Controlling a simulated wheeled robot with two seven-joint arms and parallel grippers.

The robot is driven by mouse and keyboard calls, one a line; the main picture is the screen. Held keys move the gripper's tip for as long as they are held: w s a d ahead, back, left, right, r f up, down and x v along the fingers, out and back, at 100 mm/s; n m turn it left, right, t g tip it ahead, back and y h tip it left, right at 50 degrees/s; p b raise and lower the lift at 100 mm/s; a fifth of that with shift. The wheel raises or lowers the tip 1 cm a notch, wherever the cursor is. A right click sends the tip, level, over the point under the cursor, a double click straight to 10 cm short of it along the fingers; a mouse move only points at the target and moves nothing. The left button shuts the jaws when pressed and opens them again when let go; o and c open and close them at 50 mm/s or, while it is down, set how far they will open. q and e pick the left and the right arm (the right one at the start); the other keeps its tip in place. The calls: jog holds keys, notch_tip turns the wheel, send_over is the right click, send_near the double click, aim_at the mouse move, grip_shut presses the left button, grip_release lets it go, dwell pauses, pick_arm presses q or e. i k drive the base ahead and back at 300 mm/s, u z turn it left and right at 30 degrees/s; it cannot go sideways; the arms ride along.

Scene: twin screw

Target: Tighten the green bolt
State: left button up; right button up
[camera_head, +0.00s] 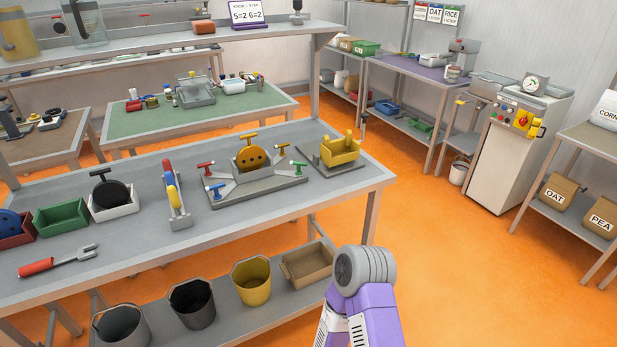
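The green bolt (299,166) has a T-shaped handle and stands at the right side of a grey fixture (262,191) on the near workbench. A yellow round part with dark holes (251,157) sits in the middle of the fixture. How far each bolt is screwed in is too small to tell. Neither gripper is in view.
A purple and grey link of my own arm shows at the bottom right, beside the workbench (330,205). A yellow open box (340,152) stands right of the fixture, and a red, yellow and blue tool (173,198) left. The bench front before the fixture is clear.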

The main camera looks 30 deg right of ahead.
aim_at(298, 172)
jog(key=k, duration=0.2)
jog(key=z, duration=1.6)
jog(key=i, duration=1.25)
jog(key=u, duration=1.05)
